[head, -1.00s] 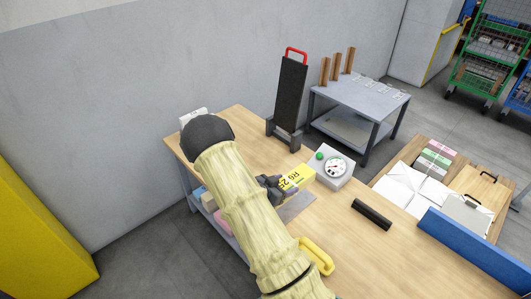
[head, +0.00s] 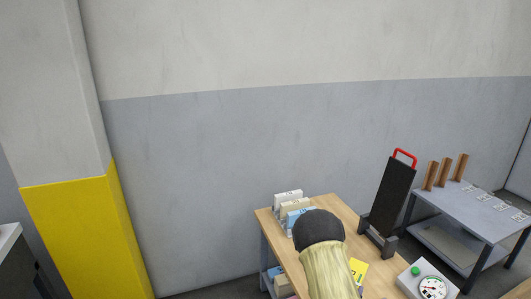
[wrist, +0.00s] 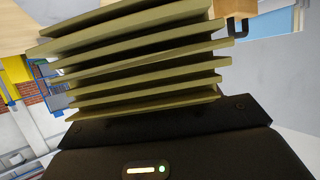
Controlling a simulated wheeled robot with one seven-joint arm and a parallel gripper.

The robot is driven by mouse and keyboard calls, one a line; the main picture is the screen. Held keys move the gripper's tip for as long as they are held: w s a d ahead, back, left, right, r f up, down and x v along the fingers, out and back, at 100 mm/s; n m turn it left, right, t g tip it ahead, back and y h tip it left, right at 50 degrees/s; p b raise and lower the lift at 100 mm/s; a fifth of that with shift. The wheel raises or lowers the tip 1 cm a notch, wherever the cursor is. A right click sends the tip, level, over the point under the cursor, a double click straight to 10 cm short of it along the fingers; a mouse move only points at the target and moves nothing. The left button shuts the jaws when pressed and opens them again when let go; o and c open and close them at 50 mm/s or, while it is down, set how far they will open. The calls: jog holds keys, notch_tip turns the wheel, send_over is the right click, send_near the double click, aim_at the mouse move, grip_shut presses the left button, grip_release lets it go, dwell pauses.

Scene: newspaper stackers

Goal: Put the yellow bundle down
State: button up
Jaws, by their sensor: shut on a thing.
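The yellow bundle (head: 358,270) shows only in part in the head view, low in the picture, just right of my pale arm sleeve. It is over the wooden table (head: 327,205), left of the dial scale (head: 428,285). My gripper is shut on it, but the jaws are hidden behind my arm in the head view. The wrist view shows a black housing of mine (wrist: 205,150) with a small light bar and olive folds above it. Neither fingertips nor bundle can be made out there.
Pale and blue bundles (head: 290,207) stand at the table's far left corner. A black upright stand with a red handle (head: 388,200) stands on the far side. A grey side table (head: 470,218) with wooden posts is at the right. A yellow-painted pillar (head: 85,235) is at left.

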jog(key=a+f+n+t+y, duration=0.1)
jog(key=a+n+y, duration=0.1)
jog(key=a, duration=0.1)
jog(key=a+f+n+y, duration=0.2)
jog(key=a+y, duration=0.1)
jog(key=a, duration=0.1)
jog(key=a+f+n+t+y, duration=0.1)
jog(key=a+n+y, duration=0.1)
jog(key=a, duration=0.2)
jog(key=shift+s+f+n+t, duration=0.2)
jog(key=shift+s+n+t, duration=0.1)
jog(key=shift+s+n, duration=0.1)
jog(key=s+r+p, duration=0.2)
jog(key=r+p, duration=0.4)
jog(key=r, duration=0.1)
jog(key=s+r+p, duration=0.2)
jog(key=r+p, duration=0.4)
jog(key=r, duration=0.1)
jog(key=shift+s+a+r+y+p, duration=0.2)
jog(key=shift+s+r+y+p, duration=0.1)
jog(key=shift+r, duration=0.1)
jog(key=shift+f, duration=0.1)
jog(key=s+f, duration=0.4)
jog(key=f, duration=0.1)
jog(key=shift+f, duration=0.2)
jog(key=shift+s, duration=0.1)
